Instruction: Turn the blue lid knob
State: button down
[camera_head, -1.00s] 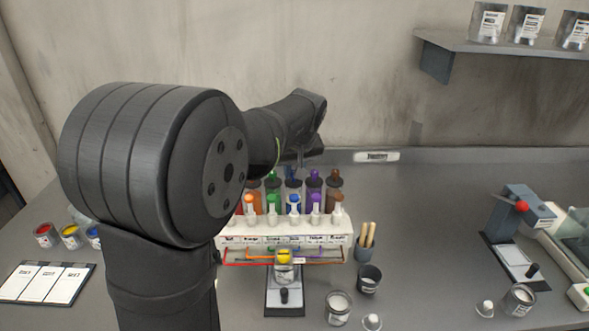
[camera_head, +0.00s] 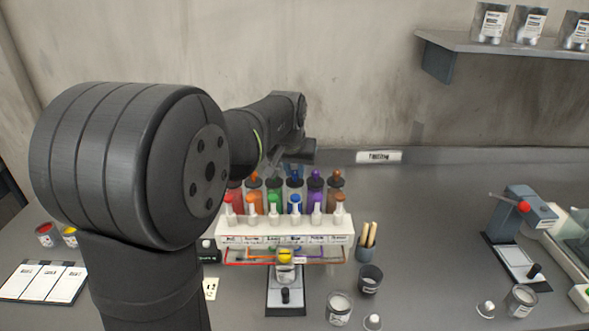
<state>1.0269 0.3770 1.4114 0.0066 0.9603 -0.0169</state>
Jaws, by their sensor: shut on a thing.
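The blue lid knob (camera_head: 295,172) is in the back row, between the green and purple lids. My gripper (camera_head: 292,163) is over the back row at the blue lid, seen from behind the arm. It is shut on the blue lid knob; the fingertips are small and partly hidden, so the contact is not clear. A separate blue cap (camera_head: 295,200) sits on the front row of nozzles.
A can with a yellow top (camera_head: 285,257) stands on a small stand below the rack. A brush cup (camera_head: 366,245), a dark cup (camera_head: 370,279) and a white-filled can (camera_head: 339,307) are to the right.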

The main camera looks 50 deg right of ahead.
jog(key=c, duration=1.3)
grip_release()
jog(key=v, duration=1.7)
jog(key=shift+a+r, duration=0.1)
jog(key=shift+r, duration=0.15)
